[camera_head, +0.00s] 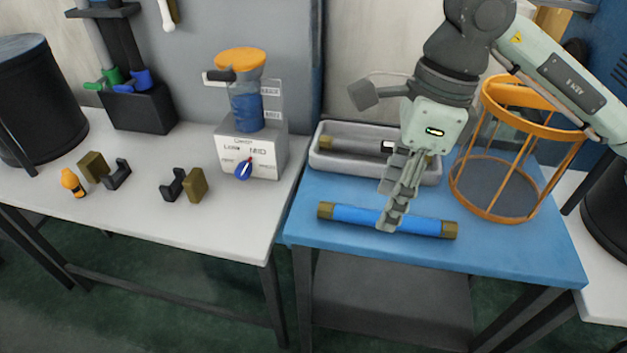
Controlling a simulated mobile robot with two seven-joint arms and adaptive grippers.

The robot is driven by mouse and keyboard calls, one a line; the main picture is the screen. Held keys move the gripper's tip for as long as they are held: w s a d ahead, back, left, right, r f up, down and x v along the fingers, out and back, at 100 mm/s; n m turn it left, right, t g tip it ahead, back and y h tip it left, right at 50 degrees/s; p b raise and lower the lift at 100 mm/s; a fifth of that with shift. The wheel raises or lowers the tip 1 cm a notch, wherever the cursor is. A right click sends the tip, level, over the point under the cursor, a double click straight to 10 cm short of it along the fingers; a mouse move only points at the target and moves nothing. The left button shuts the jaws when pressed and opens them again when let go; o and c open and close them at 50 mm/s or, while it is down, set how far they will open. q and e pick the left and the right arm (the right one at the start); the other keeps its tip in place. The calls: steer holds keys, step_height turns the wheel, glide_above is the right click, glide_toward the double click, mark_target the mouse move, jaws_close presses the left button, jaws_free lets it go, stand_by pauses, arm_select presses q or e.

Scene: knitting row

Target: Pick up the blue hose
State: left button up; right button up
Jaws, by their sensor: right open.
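The blue hose (352,214) lies lengthwise near the front of the blue-topped table (500,252). It is a straight blue tube with a brass-coloured fitting on each end. My left gripper is not in view.
A grey tray (335,165) sits behind the hose, holding things partly hidden by my right arm. An orange wire basket (497,212) stands to the right. On the white table (140,215) at left are a dispenser (250,155), brackets and an orange bottle (72,182).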

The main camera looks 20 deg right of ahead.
steer(key=shift+w+d+r+t+h, duration=0.1)
steer(key=shift+w+d+r+h, duration=0.1)
steer(key=shift+d, duration=0.2)
steer(key=shift+w+d+r+t+h, duration=0.1)
steer(key=shift+w+d+h, duration=0.1)
steer(key=shift+d, duration=0.25)
steer(key=shift+w+d+r+t+h, duration=0.1)
steer(key=shift+w+d+r, duration=0.1)
steer(key=shift+d, duration=0.2)
steer(key=shift+w+f, duration=0.2)
steer(key=shift+f, duration=0.1)
steer(key=shift+w+a+f, duration=0.15)
steer(key=shift+a+f, duration=0.05)
steer(key=shift+f, duration=1.15)
steer(key=f, duration=0.5)
steer(key=shift+w+d, duration=0.2)
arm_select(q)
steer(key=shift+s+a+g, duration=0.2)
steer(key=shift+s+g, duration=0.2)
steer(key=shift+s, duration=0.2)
arm_select(e)
steer(key=shift+r, duration=0.1)
jaws_close()
